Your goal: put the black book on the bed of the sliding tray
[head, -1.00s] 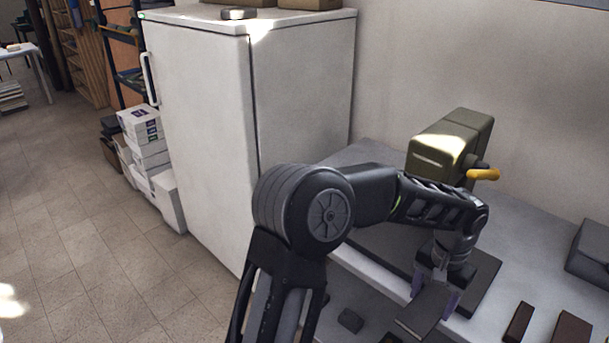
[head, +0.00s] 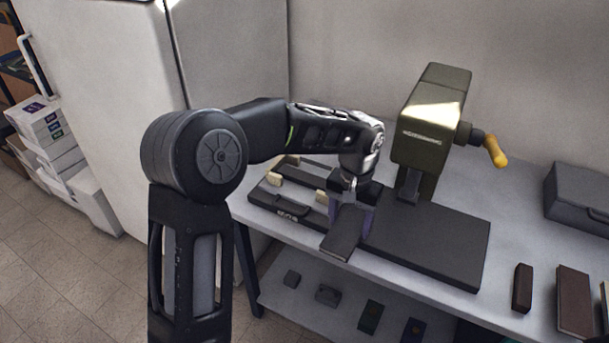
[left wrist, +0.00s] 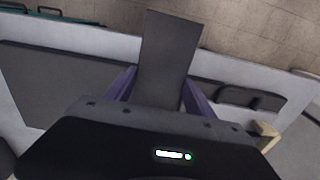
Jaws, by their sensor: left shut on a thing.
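The black book (head: 342,243) is held in my left gripper (head: 350,212), which is shut on it. In the left wrist view the book (left wrist: 167,55) sticks out flat between the two purple fingers. In the head view it is just in front of the machine, near the right end of the sliding tray (head: 285,207), apparently above it. The tray is dark, with beige corner blocks and a dark handle at its front; its handle side also shows in the left wrist view (left wrist: 248,98). My arm hides part of the tray bed. My right gripper is out of view.
An olive machine (head: 430,120) with a yellow handle (head: 496,151) stands behind the dark base plate (head: 440,245). Two dark brown books (head: 574,300) (head: 522,288) and a grey case (head: 580,198) are at the right. A lower shelf (head: 300,312) holds small items. A white fridge is at left.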

